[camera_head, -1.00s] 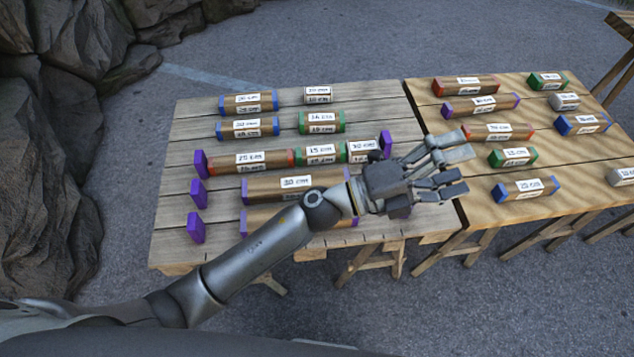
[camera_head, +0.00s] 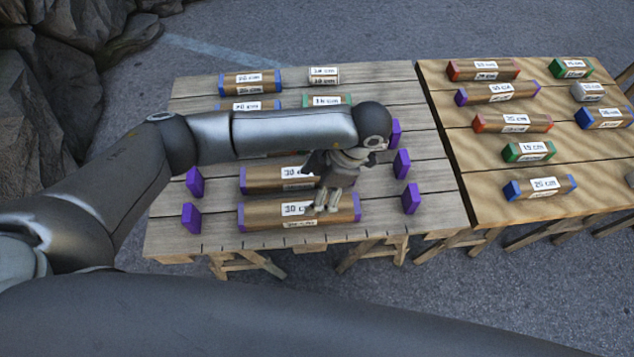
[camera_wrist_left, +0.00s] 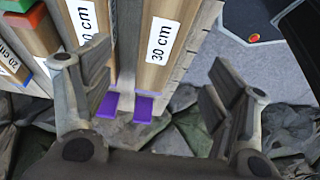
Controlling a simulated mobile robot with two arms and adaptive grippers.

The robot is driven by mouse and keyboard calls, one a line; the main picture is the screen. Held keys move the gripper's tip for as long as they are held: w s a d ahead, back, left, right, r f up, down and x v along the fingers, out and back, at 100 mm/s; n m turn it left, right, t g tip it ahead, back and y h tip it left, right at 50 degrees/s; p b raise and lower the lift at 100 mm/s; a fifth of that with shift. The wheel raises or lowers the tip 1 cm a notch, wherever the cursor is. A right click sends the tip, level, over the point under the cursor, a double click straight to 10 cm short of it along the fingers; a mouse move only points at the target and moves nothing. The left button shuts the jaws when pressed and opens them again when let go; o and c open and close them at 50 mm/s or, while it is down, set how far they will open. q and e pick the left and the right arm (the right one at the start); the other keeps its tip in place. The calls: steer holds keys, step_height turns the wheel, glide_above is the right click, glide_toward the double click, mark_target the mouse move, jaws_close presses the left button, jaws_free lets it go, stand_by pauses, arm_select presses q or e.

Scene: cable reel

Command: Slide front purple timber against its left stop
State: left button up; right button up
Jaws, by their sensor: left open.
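The front purple timber (camera_head: 270,214) lies along the table's front, labelled 30 cm, with purple ends. Its left stop, a purple block (camera_head: 191,217), stands left of it with a clear gap; a right stop (camera_head: 411,199) stands beyond its other end. My left gripper (camera_head: 327,201) is over the right half of the front timber, pointing down, and hides part of it. In the left wrist view, its fingers (camera_wrist_left: 157,95) are wide apart and empty, with the front timber (camera_wrist_left: 184,12) between and beyond them. I cannot tell whether they touch it. My right gripper is not in view.
A second purple timber (camera_head: 262,179) lies close behind, between its own purple stops (camera_head: 194,182) and (camera_head: 402,164). My left arm hides the row behind it. The right table (camera_head: 470,200) holds several loose timbers. Bare planks lie left of the front timber.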

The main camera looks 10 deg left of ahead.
mark_target(301, 208)
arm_select(q)
steer(key=shift+f, duration=0.15)
steer(key=x, duration=1)
steer(key=shift+s+a+f+p, duration=0.1)
steer(key=shift+a+f+p, duration=0.05)
steer(key=shift+f+p, duration=0.2)
steer(key=shift+r, duration=0.1)
steer(key=c, duration=1.4)
